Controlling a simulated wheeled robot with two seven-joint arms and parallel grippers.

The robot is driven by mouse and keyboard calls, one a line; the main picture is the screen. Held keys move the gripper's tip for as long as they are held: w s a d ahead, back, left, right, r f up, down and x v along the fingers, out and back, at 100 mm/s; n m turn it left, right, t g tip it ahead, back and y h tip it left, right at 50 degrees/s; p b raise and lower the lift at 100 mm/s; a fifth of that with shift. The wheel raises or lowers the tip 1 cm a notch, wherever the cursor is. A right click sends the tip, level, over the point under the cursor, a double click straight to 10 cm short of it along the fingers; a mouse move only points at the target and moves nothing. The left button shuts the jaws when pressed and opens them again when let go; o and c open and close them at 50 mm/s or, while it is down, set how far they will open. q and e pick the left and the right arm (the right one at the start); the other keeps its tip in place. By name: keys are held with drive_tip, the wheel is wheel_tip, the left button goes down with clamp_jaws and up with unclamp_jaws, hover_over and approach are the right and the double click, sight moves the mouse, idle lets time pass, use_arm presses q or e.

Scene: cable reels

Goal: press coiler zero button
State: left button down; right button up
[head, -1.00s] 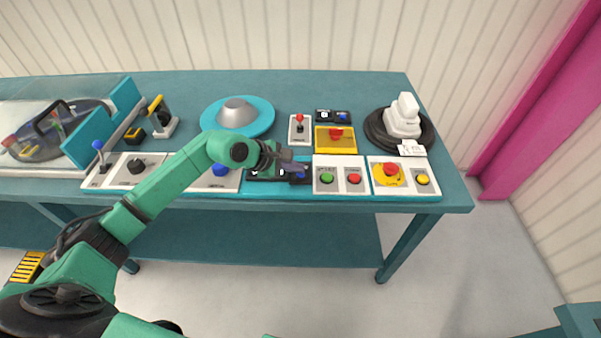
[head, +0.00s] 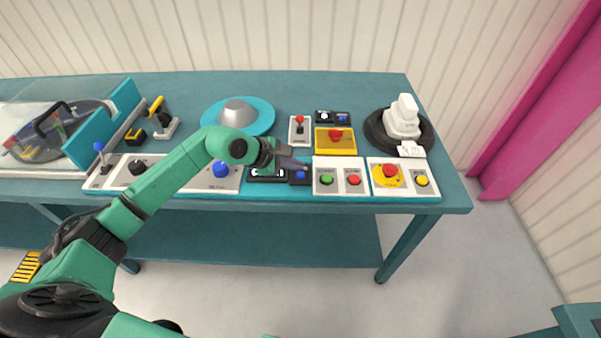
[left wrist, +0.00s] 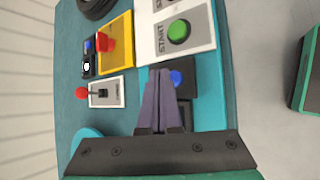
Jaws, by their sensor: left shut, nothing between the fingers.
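A black panel (head: 301,181) with a blue button (head: 300,174) sits in the front row of the bench, beside a small dark display (head: 267,174). My left gripper (head: 303,165) is shut and empty, with its tips right by the blue button in the head view. In the left wrist view the shut fingers (left wrist: 160,74) point across the black panel (left wrist: 207,78), and the blue button (left wrist: 176,78) shows just beside the tips. I cannot tell whether the fingertips touch the button. My right gripper is not in view.
The start/stop panel with a green button (head: 327,180) and red button (head: 354,180) is just to the right. A yellow box with a red switch (head: 336,134), a red-knob lever (head: 299,120) and another black panel (head: 333,117) stand behind. An emergency stop (head: 390,170) is farther right.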

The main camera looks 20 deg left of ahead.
use_arm(q)
wheel_tip(320, 180, up, 5)
drive_tip(key=p, duration=0.2)
drive_tip(key=shift+p, duration=0.3)
idle(0.6)
